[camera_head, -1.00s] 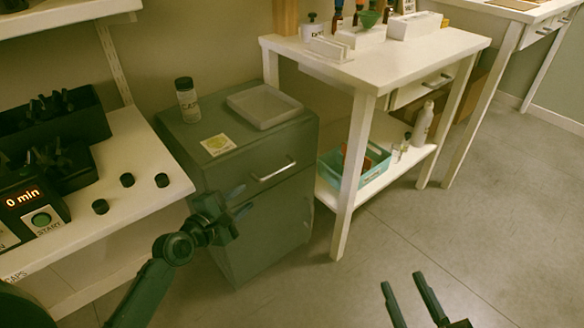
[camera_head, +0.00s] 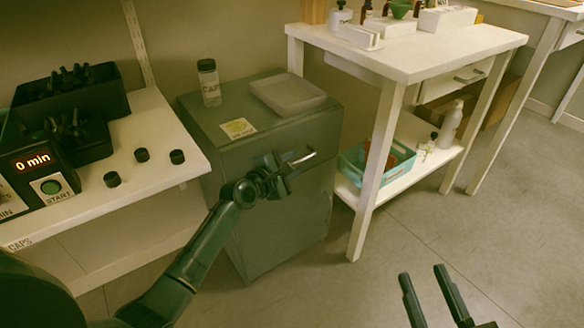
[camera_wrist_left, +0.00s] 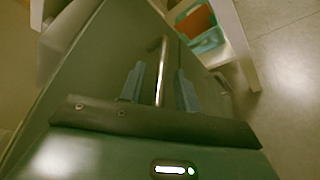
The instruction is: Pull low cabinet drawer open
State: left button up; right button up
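The low green cabinet (camera_head: 285,225) stands between the white shelf and the white table. Its top drawer looks shut, with a metal bar handle (camera_head: 305,159) on the front. My left gripper (camera_head: 280,174) is at this handle. In the left wrist view the handle (camera_wrist_left: 161,72) lies between the two fingers of my left gripper (camera_wrist_left: 159,85), with visible gaps on both sides, so the fingers are open around it. My right gripper (camera_head: 423,273) is open and empty over the floor at the lower right.
The floor in front is clear.

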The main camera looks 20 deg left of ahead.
pick_arm(q)
grip_shut()
dwell(0.4)
